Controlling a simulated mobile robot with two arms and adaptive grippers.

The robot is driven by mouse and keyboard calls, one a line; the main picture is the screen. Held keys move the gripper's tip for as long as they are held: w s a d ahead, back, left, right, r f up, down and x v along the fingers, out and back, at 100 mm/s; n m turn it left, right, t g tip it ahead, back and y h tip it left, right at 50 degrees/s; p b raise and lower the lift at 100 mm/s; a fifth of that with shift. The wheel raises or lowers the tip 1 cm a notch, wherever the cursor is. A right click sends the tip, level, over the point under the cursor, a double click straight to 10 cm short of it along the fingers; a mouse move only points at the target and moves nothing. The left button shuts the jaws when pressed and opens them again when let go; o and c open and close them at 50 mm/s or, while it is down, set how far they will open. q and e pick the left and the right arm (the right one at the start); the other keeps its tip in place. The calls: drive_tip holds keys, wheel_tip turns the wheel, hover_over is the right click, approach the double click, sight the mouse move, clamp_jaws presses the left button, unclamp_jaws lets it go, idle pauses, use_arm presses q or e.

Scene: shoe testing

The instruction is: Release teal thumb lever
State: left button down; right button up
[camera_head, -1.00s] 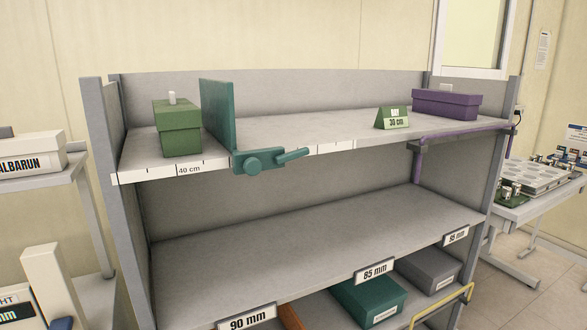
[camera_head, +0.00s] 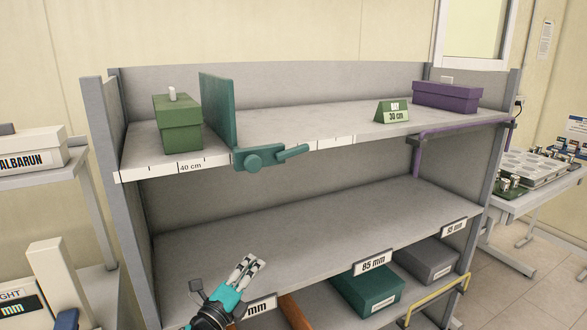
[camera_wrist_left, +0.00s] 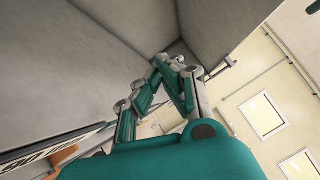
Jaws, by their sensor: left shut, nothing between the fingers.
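The teal thumb lever (camera_head: 291,153) sticks out to the right from a teal clamp knob (camera_head: 254,160) on the top shelf's front edge. It tilts slightly upward toward its right end. The clamp joins a teal upright divider (camera_head: 218,110) standing on the top shelf. My left gripper (camera_head: 249,264) is low in the head view, in front of the middle shelf, well below the lever and apart from it. Its fingers are together and hold nothing; they also show in the left wrist view (camera_wrist_left: 172,62). My right gripper is not in view.
A green box (camera_head: 178,126) stands left of the divider. A purple bracket (camera_head: 418,155) hangs at the right front. The middle shelf (camera_head: 330,215) is bare.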

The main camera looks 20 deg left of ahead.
sight(293, 152)
use_arm(q)
wheel_tip(293, 152, up, 16)
drive_tip(key=d+m+g+h, duration=0.2)
drive_tip(key=m+h, duration=1.1)
drive_tip(key=m, duration=0.8)
drive_tip(key=shift+s+d+f+m+g, duration=0.2)
drive_tip(key=shift+m+g, duration=0.1)
drive_tip(key=shift+g, duration=0.5)
drive_tip(key=shift+w+r, duration=0.1)
drive_tip(key=w+d+r+p, duration=0.5)
drive_tip(key=d+r+p, duration=0.1)
drive_tip(key=r+p, duration=0.2)
drive_tip(key=shift+w, duration=0.4)
drive_tip(key=shift+w+f, duration=0.1)
